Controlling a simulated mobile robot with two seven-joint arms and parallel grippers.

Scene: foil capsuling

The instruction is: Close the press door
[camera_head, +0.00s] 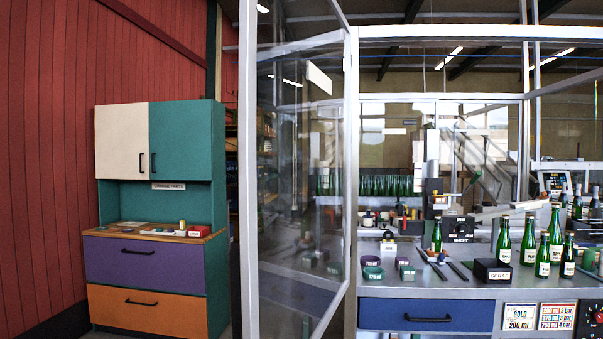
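The press door (248,180) is a tall clear panel in a pale metal frame, left of centre. It stands open, swung out towards me and to the left. Its right edge meets the front post of the press enclosure (480,32), and its left edge stands free. The front opening right of it shows the bench inside. A small white plate (319,79) sits high on the panel. The door's bottom is cut off by the picture edge, and I cannot make out a handle. Neither of my grippers shows in this view.
Green bottles (529,240) stand on the grey bench (450,287), with a black scrap box (492,271) and small bowls (372,272). A blue drawer (425,314) is shut below. A coloured cabinet (150,260) stands at the left, with a floor gap before the door.

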